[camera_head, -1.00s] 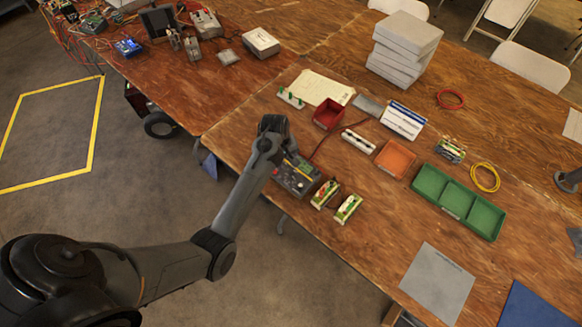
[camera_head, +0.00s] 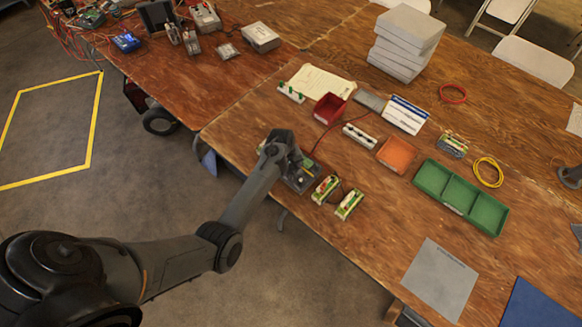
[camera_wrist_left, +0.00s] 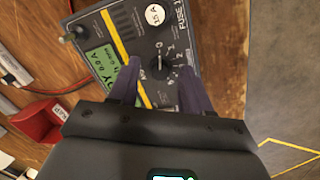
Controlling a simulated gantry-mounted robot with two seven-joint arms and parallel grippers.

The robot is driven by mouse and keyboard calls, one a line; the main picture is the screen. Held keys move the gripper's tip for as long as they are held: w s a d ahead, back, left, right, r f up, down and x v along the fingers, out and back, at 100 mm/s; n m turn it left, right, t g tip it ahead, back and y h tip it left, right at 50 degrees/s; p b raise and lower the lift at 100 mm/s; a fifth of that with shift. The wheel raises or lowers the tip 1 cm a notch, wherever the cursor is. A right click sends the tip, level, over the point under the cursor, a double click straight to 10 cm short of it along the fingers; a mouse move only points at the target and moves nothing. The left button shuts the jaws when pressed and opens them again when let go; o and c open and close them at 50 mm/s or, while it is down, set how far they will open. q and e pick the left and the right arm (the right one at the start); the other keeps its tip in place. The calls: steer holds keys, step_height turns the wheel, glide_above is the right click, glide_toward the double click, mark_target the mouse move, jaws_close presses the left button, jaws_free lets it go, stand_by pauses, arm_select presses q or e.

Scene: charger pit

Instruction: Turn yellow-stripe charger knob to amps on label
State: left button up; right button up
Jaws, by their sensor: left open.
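The yellow-stripe charger (camera_head: 299,184) is a dark box near the table's front edge, partly hidden by my left gripper in the head view. My right gripper is not in view.
Two small green-and-white packs (camera_head: 336,197) stand just right of the charger. A red bin (camera_head: 330,108), an orange tray (camera_head: 396,155) and a green three-part tray (camera_head: 460,198) lie beyond. A stack of grey boxes (camera_head: 405,42) stands at the back. A red cable runs behind the charger.

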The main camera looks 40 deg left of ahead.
arm_select(q)
jaws_close()
stand_by(0.3)
steer(key=shift+r+m+p, duration=0.2)
steer(key=shift+m+p, duration=0.8)
steer(key=shift+p, duration=0.1)
steer(key=m+p, duration=0.2)
steer(key=shift+m, duration=0.3)
steer(key=m+p, duration=0.1)
steer(key=m, duration=0.2)
steer(key=shift+f+m+p, duration=0.1)
steer(key=shift+m+p, duration=0.2)
steer(key=shift+p, duration=0.05)
steer(key=shift+d+f+m+y+p, duration=0.1)
steer(key=shift+m+y+p, duration=0.4)
steer(key=shift+m, duration=1.2)
